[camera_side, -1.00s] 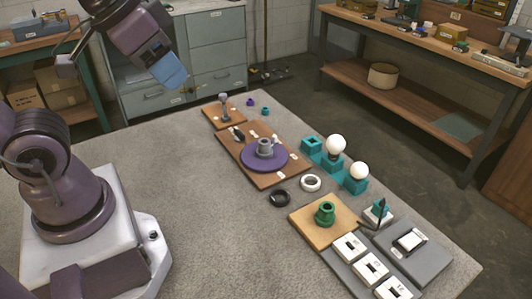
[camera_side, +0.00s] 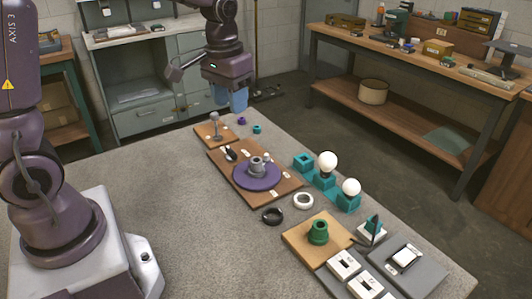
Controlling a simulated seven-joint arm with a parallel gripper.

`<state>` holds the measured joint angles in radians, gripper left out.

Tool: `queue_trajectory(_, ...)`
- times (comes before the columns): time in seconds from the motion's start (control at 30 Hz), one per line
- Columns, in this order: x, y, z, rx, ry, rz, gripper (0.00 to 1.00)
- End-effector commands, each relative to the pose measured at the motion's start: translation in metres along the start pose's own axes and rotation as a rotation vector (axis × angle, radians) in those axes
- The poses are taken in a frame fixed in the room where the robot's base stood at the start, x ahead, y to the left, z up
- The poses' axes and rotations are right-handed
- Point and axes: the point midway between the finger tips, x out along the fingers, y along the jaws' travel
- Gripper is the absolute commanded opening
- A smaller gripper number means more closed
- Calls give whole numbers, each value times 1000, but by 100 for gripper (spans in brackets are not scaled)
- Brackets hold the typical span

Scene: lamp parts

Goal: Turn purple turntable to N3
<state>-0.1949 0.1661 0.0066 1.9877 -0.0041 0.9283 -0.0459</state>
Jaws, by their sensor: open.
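The purple turntable (camera_side: 246,181) is a flat disc on a brown wooden board (camera_side: 226,158) with several small white labels, too small to read. A grey cylindrical fitting (camera_side: 257,167) stands at its middle, with a small pale knob beside it. My gripper (camera_side: 236,108) has blue fingers pointing down. It hangs in the air above the far end of the table, behind the turntable and apart from it. It is open and nothing shows between its fingers.
A small board with an upright grey post (camera_side: 215,126) stands beyond the turntable board. Two white bulbs (camera_side: 327,163) in teal holders stand to the right. A black ring (camera_side: 272,216), a white ring (camera_side: 303,201) and a green fitting (camera_side: 318,232) lie nearer. The grey tabletop at left is clear.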

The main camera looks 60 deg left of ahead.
Motion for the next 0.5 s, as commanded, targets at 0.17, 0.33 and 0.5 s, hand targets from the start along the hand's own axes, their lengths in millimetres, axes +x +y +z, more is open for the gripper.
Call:
queue_trajectory(0.17, 58, -21, -56, -96, -87, -8, 40)
queue_trajectory(0.33, 112, -40, -100, -179, -125, -14, 40)
queue_trajectory(0.5, 131, -48, -136, -237, -95, -15, 40)
